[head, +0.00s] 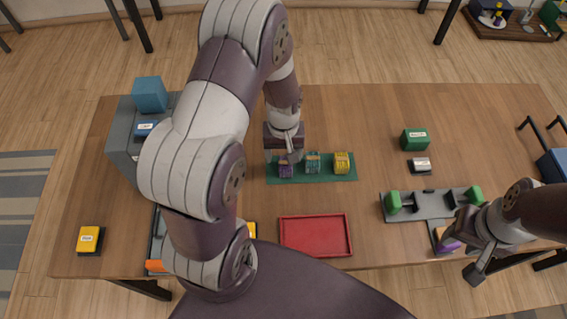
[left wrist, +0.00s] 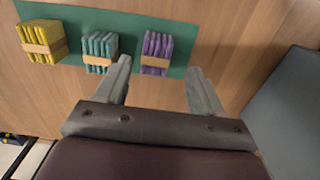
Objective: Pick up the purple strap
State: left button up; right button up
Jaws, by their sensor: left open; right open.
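The purple strap (head: 286,171) is a folded bundle with a tan band, at the left end of a green mat (head: 325,178). In the left wrist view the purple strap (left wrist: 157,48) lies just beyond the fingertips, roughly centred between them. My left gripper (head: 283,155) is open and empty, at the mat's left end; it also shows in the left wrist view (left wrist: 160,72). A teal strap (head: 313,163) and a yellow strap (head: 342,162) lie to its right on the mat. My right gripper (head: 466,248) is open near the table's front right.
A red tray (head: 316,256) lies in front of the mat. A grey fixture with green posts (head: 393,202) stands at the right, near a green box (head: 415,139). A grey cabinet (head: 122,140) stands at the left. The table's back middle is clear.

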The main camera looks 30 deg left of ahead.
aim_at(286, 164)
pick_arm(q)
jog(key=f, duration=0.1)
jog(key=d+f, duration=0.1)
jog(key=f, duration=0.1)
jog(key=shift+s+d+f, duration=0.1)
jog(key=shift+s, duration=0.05)
jog(key=shift+a+f, duration=0.1)
jog(key=shift+a, duration=0.1)
jog(key=c, duration=1.1)
jog(key=shift+c, duration=0.2)
